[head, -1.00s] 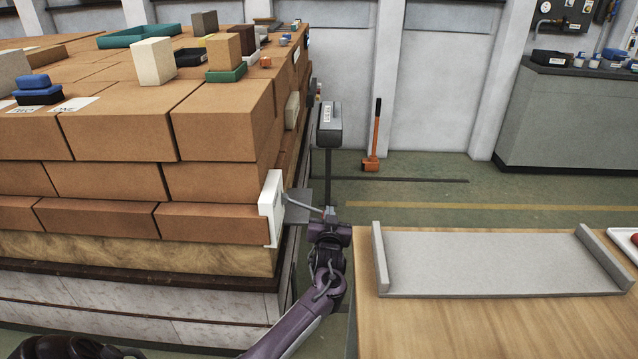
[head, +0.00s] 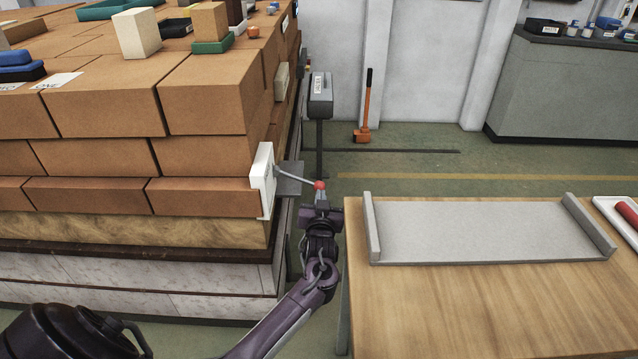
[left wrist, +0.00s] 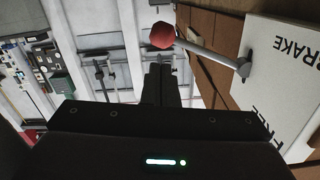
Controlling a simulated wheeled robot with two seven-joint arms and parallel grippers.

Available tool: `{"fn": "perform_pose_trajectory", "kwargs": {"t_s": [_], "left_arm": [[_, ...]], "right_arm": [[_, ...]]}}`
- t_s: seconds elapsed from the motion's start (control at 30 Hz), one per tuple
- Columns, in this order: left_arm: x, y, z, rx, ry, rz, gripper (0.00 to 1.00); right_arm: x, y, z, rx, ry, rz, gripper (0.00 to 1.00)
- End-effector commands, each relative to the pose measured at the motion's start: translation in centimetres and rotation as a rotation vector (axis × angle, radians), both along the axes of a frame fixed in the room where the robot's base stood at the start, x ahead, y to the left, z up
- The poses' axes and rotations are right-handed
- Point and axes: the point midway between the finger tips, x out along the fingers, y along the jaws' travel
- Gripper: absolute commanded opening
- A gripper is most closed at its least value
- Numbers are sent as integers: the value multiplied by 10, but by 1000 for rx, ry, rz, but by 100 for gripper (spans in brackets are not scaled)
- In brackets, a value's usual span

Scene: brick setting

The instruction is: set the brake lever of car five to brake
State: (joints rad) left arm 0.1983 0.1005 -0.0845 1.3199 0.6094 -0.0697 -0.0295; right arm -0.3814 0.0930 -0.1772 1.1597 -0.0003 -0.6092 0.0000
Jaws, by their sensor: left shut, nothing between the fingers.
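The brake lever (head: 297,177) is a thin grey rod sticking out from a white plate (head: 264,182) on the corner of the brick stack. Its red knob (head: 320,185) is at the free end, slightly lower than the pivot. In the left wrist view the plate (left wrist: 285,85) reads BRAKE and FREE, and the knob (left wrist: 162,36) is just beyond the fingertips. My left gripper (head: 321,197) is shut and empty, with its tips close to the knob; I cannot tell whether they touch. My right gripper is not in view.
The brick stack (head: 110,100) fills the left side. A wooden table (head: 450,310) with a grey tray (head: 480,240) stands close on the right. A grey box on a post (head: 320,95) and an orange-handled tool (head: 366,105) are behind. A narrow floor gap separates stack and table.

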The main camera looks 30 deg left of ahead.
Motion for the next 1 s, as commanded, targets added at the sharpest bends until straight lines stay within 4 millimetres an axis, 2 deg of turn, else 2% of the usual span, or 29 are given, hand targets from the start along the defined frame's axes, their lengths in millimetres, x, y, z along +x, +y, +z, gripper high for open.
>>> {"fn": "perform_pose_trajectory", "kwargs": {"t_s": [0.1,0.27,0.67,0.83,1.0], "left_arm": [[-14,-9,2,0,-2,0,0],[-23,-14,4,0,-5,0,0],[-23,-14,4,2,-6,0,0],[-23,-14,4,2,-6,0,0],[-23,-14,4,2,-6,0,0]], "right_arm": [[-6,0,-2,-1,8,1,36],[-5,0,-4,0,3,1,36],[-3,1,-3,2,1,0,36],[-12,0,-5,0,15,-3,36],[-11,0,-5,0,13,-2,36]]}}
